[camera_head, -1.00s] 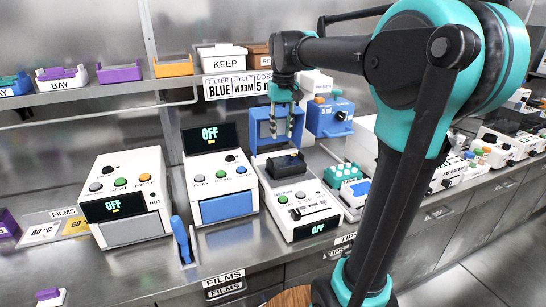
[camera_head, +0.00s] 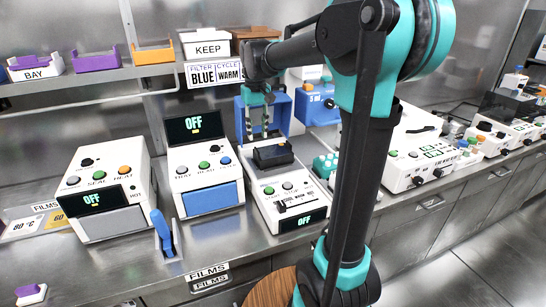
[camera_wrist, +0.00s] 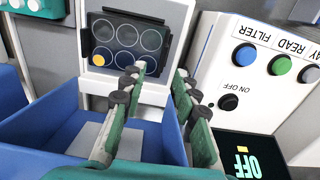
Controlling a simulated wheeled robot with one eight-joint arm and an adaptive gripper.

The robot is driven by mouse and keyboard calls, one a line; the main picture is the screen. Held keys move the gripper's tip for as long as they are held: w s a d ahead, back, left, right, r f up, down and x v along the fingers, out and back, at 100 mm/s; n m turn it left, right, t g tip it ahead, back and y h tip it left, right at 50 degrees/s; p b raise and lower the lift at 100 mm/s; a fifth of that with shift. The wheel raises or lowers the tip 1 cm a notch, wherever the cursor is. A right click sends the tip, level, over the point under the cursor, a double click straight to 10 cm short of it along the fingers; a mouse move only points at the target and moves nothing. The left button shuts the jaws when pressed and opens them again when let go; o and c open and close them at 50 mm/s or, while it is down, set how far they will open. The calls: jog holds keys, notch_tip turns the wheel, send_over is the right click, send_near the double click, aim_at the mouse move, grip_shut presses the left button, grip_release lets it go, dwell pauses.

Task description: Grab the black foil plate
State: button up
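The black plate (camera_head: 272,155) sits on a white device (camera_head: 293,208) with START and STOP buttons. In the wrist view the black plate (camera_wrist: 126,42) shows several round wells, one of them yellow. My gripper (camera_head: 257,136) hangs just above and behind the plate, in front of the blue open box. In the wrist view my gripper (camera_wrist: 160,72) is open with nothing between its two fingers. Its tips point at the plate's near edge. Whether they touch the plate cannot be told.
The blue open box (camera_head: 241,120) stands close around the fingers. A white reader (camera_head: 206,172) with a raised OFF panel is to the left, and a white heat sealer (camera_head: 100,180) further left. A shelf (camera_head: 90,75) with coloured holders runs above.

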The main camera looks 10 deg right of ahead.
aim_at(273, 154)
jog(key=shift+s+a+f, duration=0.1)
jog(key=shift+a+f, duration=0.05)
jog(key=shift+f, duration=1.35)
jog(key=shift+a+f, duration=0.1)
jog(key=shift+f, duration=1.35)
grip_shut()
